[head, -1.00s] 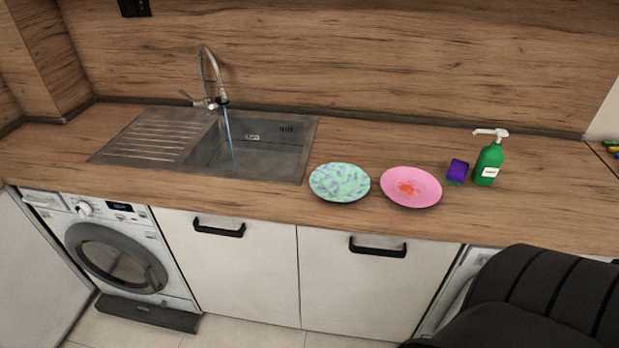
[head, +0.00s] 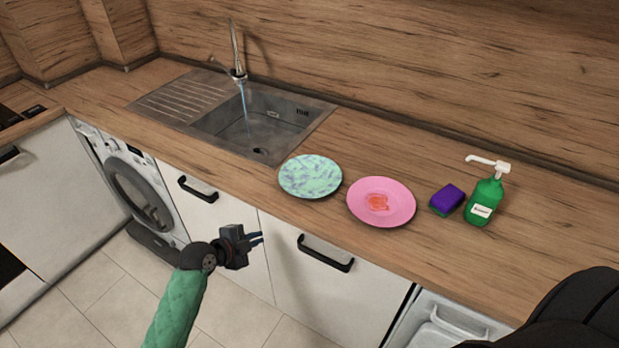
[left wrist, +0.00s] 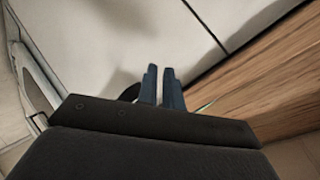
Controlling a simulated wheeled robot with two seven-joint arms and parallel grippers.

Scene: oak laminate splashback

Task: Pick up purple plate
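No plainly purple plate shows. In the head view a pink plate (head: 396,189) with a red-orange patch lies on the wooden counter. A mint-green plate (head: 300,188) with purple-grey flecks lies to its left, nearer the sink. My left gripper (head: 260,239) is in front of the white cabinet doors, below the counter edge and apart from both plates. In the left wrist view its blue fingers (left wrist: 161,69) have a narrow gap between them and hold nothing. My right gripper is not in view.
A purple and green sponge (head: 449,198) and a green soap bottle (head: 484,203) stand right of the plates. The sink (head: 205,132) with running tap (head: 238,69) is at left. The counter edge and black cabinet handle (head: 325,254) are near my left gripper.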

